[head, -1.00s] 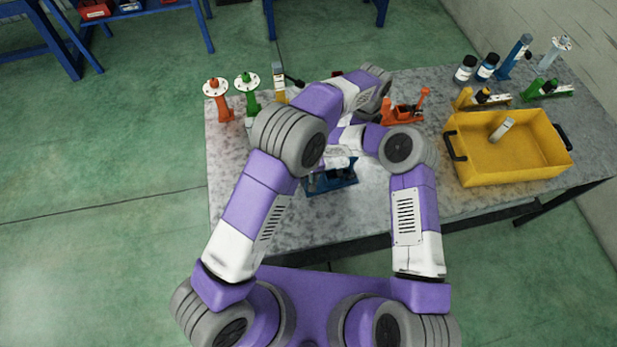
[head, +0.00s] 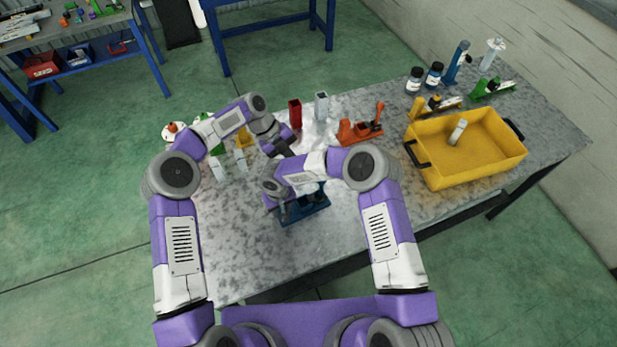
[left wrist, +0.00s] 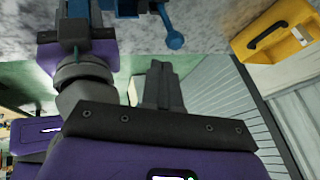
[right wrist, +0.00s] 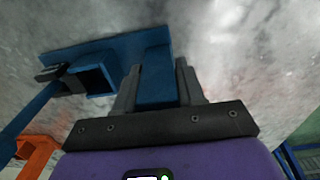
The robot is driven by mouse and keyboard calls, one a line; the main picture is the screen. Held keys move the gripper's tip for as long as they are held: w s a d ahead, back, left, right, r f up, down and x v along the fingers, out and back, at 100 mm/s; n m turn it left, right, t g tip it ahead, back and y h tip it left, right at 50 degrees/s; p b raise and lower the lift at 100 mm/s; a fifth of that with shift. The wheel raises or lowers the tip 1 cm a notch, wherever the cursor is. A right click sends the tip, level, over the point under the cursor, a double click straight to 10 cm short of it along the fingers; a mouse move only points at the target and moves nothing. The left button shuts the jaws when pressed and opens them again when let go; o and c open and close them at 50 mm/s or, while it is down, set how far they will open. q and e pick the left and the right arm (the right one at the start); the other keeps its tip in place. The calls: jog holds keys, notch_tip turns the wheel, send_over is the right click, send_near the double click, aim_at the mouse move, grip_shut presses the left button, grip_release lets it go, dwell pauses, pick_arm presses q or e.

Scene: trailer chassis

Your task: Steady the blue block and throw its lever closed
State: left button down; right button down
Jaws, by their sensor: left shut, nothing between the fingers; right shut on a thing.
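The blue block (head: 305,208) stands on the grey speckled table, partly hidden under my right arm. My right gripper (head: 283,210) is shut on an upright part of the block, and the right wrist view shows that part between the fingers (right wrist: 157,80). The blue lever (right wrist: 30,110) slants away from the block toward the lower left there. In the left wrist view the lever's round knob (left wrist: 173,40) shows near the block. My left gripper (head: 285,148) is shut and empty, behind the block and apart from it. Its fingertips (left wrist: 158,75) point toward the table edge in its own view.
An orange lever block (head: 362,130) stands right of my right arm. A red post (head: 295,113) and a grey post (head: 321,105) stand at the back. A yellow bin (head: 465,165) is at the right, with bottles and fixtures behind it. The front left table is clear.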

pick_arm(q)
jog(key=shift+w+a+r+m, duration=0.2)
jog(key=shift+a+m, duration=0.1)
jog(key=shift+a, duration=0.15)
send_near(321, 187)
jog(key=s+f, duration=0.1)
jog(key=s+d+f, duration=0.1)
jog(key=shift+f, duration=0.4)
jog(key=shift+d, duration=0.15)
